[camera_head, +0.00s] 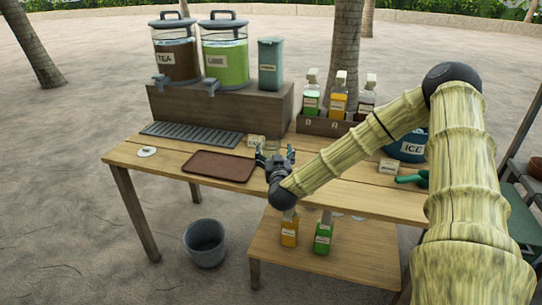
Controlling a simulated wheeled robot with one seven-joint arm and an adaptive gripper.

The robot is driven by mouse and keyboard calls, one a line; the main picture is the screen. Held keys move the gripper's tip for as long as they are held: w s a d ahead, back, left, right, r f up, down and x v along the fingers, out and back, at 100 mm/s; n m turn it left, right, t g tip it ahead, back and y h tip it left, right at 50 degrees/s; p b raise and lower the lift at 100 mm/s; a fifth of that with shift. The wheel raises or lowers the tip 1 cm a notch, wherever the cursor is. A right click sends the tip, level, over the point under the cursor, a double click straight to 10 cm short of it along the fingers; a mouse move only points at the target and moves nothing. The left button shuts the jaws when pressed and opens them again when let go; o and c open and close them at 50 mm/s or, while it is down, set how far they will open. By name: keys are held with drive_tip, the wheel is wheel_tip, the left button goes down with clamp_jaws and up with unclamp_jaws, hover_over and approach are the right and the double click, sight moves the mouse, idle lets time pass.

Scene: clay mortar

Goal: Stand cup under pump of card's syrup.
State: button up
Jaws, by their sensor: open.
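My gripper (275,153) is open above the wooden table, with its fingers pointing away from me. A small clear cup (272,146) seems to stand just beyond or between the fingertips; the fingers partly hide it, and I cannot tell whether they touch it. A small pale card (256,140) stands left of it; its text is too small to read. A rack (312,124) at the back holds a green syrup bottle (311,101), an orange syrup bottle (338,103) and a dark syrup bottle (366,101), each with a pump top. My arm partly covers the rack's right end.
A brown tray (219,167), a grey drip grate (190,134) and a white disc (147,152) lie on the left. Tea (176,60) and green drink (224,62) dispensers stand on a box behind. An ice bucket (408,146) is on the right. Bottles (323,236) stand below.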

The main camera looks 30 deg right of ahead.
sight(271, 139)
drive_tip(key=shift+x, duration=3.3)
drive_tip(key=shift+a, duration=0.1)
drive_tip(key=c, duration=1.1)
drive_tip(key=shift+c, duration=0.2)
